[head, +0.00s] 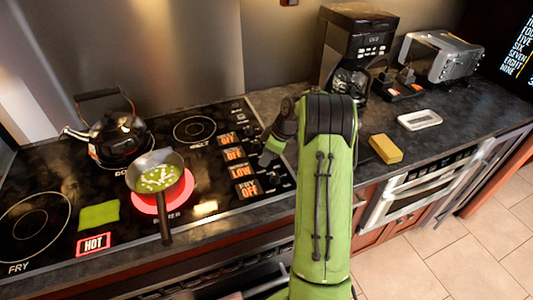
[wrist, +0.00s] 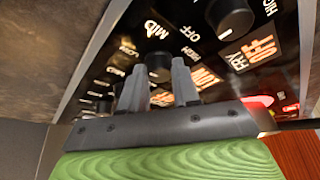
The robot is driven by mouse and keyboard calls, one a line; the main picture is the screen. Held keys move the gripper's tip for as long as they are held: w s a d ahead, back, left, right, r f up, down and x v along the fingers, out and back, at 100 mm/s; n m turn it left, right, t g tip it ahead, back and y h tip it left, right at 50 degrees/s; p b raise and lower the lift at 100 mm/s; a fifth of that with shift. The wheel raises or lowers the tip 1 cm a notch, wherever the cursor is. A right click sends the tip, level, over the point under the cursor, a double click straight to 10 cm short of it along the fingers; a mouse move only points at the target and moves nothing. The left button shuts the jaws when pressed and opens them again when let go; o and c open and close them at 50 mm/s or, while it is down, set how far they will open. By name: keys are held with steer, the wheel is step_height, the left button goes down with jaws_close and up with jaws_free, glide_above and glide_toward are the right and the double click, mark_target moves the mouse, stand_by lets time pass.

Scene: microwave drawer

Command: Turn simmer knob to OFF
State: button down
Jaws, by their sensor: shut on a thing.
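The black simmer knob (wrist: 158,62) shows in the wrist view, with MID, HIGH, OFF and LOW printed around it. My gripper (wrist: 158,85) is shut on it, with one finger on each side. In the head view my gripper (head: 266,158) reaches to the right edge of the cooktop and hides this knob. The orange display (head: 240,171) beside it reads LOW. A pan (head: 155,178) with green contents stands on a glowing red burner (head: 182,204). The knob's pointer cannot be made out.
The FRY knob (wrist: 230,15) is close by, with its display (head: 246,190) reading OFF. A black kettle (head: 115,135), a green cloth (head: 99,215) and a lit HOT sign (head: 94,244) are on the cooktop. A yellow sponge (head: 385,148) and a coffee maker (head: 355,45) stand on the counter.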

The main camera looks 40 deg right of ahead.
steer(key=n+p, duration=0.1)
steer(key=n, duration=0.1)
steer(key=n+g+y+p, duration=0.1)
steer(key=n+p, duration=0.1)
steer(key=n, duration=0.1)
steer(key=shift+w+d+r+n+g, duration=0.1)
steer(key=shift+d+r+n+g, duration=0.05)
steer(key=shift+n+g, duration=0.15)
steer(key=n+p, duration=0.2)
steer(key=n+g+p, duration=0.1)
steer(key=n+p, duration=0.1)
steer(key=shift+w+g+y, duration=0.15)
steer(key=shift+g+y, duration=0.15)
steer(key=shift+y, duration=0.1)
steer(key=n+g+p, duration=0.1)
steer(key=n, duration=0.2)
steer(key=shift+w+n, duration=0.1)
steer(key=shift+n, duration=0.3)
steer(key=shift+n+g+h, duration=0.4)
steer(key=shift+n+g, duration=0.3)
steer(key=shift+n, duration=0.8)
steer(key=c, duration=0.8)
jaws_free()
